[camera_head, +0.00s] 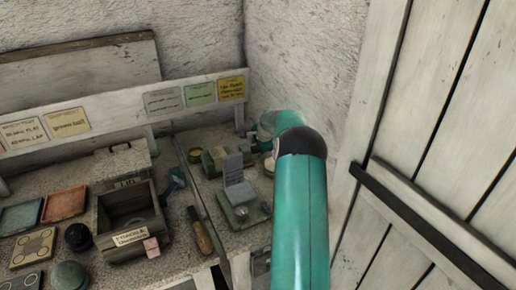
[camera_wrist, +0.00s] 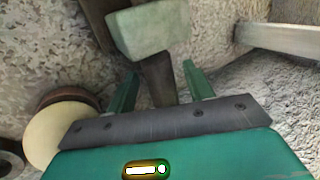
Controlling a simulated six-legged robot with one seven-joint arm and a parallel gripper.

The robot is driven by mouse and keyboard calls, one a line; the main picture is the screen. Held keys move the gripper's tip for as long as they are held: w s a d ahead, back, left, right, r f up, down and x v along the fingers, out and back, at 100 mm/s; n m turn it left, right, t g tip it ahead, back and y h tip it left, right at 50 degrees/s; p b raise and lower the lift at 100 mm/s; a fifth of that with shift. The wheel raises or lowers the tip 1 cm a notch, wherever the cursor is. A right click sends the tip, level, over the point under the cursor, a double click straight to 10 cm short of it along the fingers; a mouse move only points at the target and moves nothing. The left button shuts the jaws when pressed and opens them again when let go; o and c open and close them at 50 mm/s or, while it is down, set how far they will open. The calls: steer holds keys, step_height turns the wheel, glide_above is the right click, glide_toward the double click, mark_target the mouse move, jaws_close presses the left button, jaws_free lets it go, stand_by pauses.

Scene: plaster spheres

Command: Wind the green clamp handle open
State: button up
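In the wrist view a pale green block (camera_wrist: 150,30), which looks like the green clamp handle, joins a dark brown bar (camera_wrist: 158,82). My gripper (camera_wrist: 159,70) has its two green fingers apart, one on each side of the dark bar, with the block just beyond the fingertips. I see gaps beside the bar, so the fingers do not look closed on it. In the head view my teal arm reaches to the back right bench corner, and its own links hide the gripper. A small green and brown device (camera_head: 217,157) stands left of it; I cannot tell whether it is the clamp.
A grey-green stand with an upright plate (camera_head: 240,190) sits close left of my arm. A dark box (camera_head: 130,212), a wood-handled tool (camera_head: 200,232) and trays lie farther left. A plank door (camera_head: 430,130) is close on the right. A round pale disc (camera_wrist: 58,135) is near my gripper.

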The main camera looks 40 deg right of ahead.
steer(key=v, duration=1.4)
steer(key=shift+w, duration=0.1)
steer(key=shift+w+d+r+g+y, duration=0.6)
steer(key=shift+w+d+r+g, duration=0.2)
steer(key=shift+w+g, duration=1.15)
steer(key=w+f, duration=0.1)
steer(key=f, duration=0.3)
steer(key=w+f, duration=0.1)
steer(key=f, duration=0.4)
steer(key=w+f, duration=0.1)
steer(key=f, duration=0.3)
steer(key=shift+d+f, duration=0.25)
steer(key=shift+d, duration=0.15)
